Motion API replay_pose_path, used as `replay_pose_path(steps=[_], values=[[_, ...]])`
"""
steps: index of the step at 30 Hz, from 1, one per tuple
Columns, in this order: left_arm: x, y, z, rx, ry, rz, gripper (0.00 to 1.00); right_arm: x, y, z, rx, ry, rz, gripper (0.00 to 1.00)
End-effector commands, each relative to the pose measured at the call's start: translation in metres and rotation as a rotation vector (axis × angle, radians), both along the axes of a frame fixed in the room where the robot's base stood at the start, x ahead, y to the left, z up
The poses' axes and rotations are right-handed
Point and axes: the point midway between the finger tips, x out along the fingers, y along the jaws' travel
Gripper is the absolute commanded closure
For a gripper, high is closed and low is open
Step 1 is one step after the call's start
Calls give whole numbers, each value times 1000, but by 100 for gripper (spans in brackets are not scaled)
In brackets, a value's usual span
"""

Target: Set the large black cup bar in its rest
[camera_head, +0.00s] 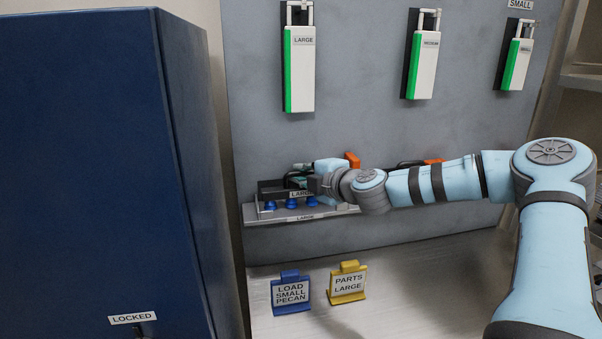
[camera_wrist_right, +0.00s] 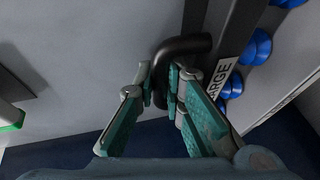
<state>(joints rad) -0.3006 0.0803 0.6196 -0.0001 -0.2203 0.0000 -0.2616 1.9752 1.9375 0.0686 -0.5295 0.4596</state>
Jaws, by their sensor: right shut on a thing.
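The large black cup bar (camera_head: 270,186) is at the back panel, with a LARGE label on its front and blue cups under it. It also shows in the wrist view (camera_wrist_right: 233,40), label and cups to the right. My right gripper (camera_head: 300,175) is shut on the bar's dark bent handle (camera_wrist_right: 184,45), its teal fingers (camera_wrist_right: 166,88) on both sides of it. The bar is over the grey rest (camera_head: 290,217), a ledge with its own LARGE label. Whether the bar touches the rest I cannot tell. My forearm hides the rest's right part. My left gripper is out of view.
A blue cabinet (camera_head: 90,170) marked LOCKED stands close on the left. Blue (camera_head: 291,293) and yellow (camera_head: 348,284) sign stands are on the pale surface below. Green-and-white units (camera_head: 299,70) hang above. Another black handle and orange part (camera_head: 432,162) show behind my arm.

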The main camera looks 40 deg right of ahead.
Motion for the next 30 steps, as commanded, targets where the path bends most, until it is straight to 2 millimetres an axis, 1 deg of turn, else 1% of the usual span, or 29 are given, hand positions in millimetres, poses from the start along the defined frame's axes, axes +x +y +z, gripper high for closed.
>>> replay_pose_path(steps=[4, 5, 6, 9, 30], values=[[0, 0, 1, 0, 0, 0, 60, 0, 0, 1, -1, -1, 0, 100], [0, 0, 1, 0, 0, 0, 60, 0, 0, 1, -1, -1, 0, 87], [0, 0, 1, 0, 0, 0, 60, 0, 0, 1, -1, -1, 0, 80], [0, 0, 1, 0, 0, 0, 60, 0, 0, 1, -1, -1, 0, 66], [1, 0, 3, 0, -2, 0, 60, -1, 3, 3, 0, 0, 3, 66]])
